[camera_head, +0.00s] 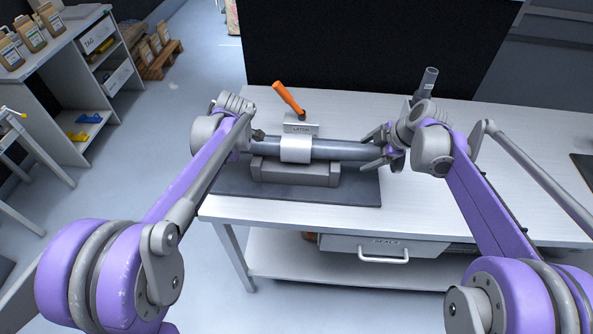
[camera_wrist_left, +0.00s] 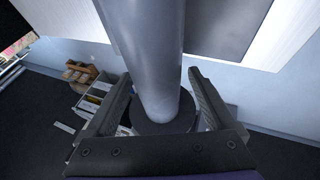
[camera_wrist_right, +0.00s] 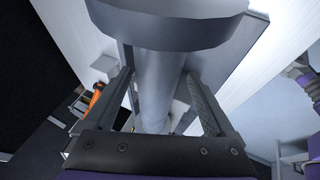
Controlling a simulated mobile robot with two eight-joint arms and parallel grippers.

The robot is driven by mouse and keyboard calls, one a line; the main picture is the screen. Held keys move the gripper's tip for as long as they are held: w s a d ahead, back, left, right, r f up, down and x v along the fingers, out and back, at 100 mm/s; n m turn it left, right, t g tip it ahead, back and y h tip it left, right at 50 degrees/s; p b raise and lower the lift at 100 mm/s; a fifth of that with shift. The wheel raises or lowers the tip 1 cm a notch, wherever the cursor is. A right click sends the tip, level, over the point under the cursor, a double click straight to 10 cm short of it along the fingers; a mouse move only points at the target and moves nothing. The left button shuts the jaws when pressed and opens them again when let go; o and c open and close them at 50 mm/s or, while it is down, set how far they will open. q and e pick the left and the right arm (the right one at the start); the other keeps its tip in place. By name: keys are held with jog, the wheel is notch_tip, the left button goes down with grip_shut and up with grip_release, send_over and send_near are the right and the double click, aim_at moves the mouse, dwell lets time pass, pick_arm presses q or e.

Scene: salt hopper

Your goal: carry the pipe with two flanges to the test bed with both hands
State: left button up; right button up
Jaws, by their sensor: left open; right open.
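The grey pipe (camera_head: 345,150) lies level across a grey cradle block (camera_head: 296,172) on a dark mat. A white band (camera_head: 295,149) covers its middle. In the right wrist view, a wide flange (camera_wrist_right: 165,22) shows at the top. In the left wrist view, the pipe (camera_wrist_left: 150,55) ends at a dark disc (camera_wrist_left: 165,125), probably the other flange. My left gripper (camera_wrist_left: 160,78) is open, with a finger on each side of the pipe near its left end. My right gripper (camera_head: 368,150) is open, with its fingers either side of the pipe's right part. Finger contact cannot be told.
A plate marked LATCH (camera_head: 300,130) with an orange handle (camera_head: 288,98) stands behind the pipe. A grey upright cylinder (camera_head: 428,80) is behind my right wrist. A black panel (camera_head: 370,45) closes the back.

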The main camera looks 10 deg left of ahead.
jog(key=shift+s+d+r, duration=0.1)
jog(key=shift+r, duration=0.1)
pick_arm(q)
jog(key=v, duration=1.2)
pick_arm(e)
jog(key=v, duration=1.1)
jog(key=shift+s+r, duration=0.15)
jog(key=shift+r, duration=0.1)
jog(key=shift+d, duration=0.1)
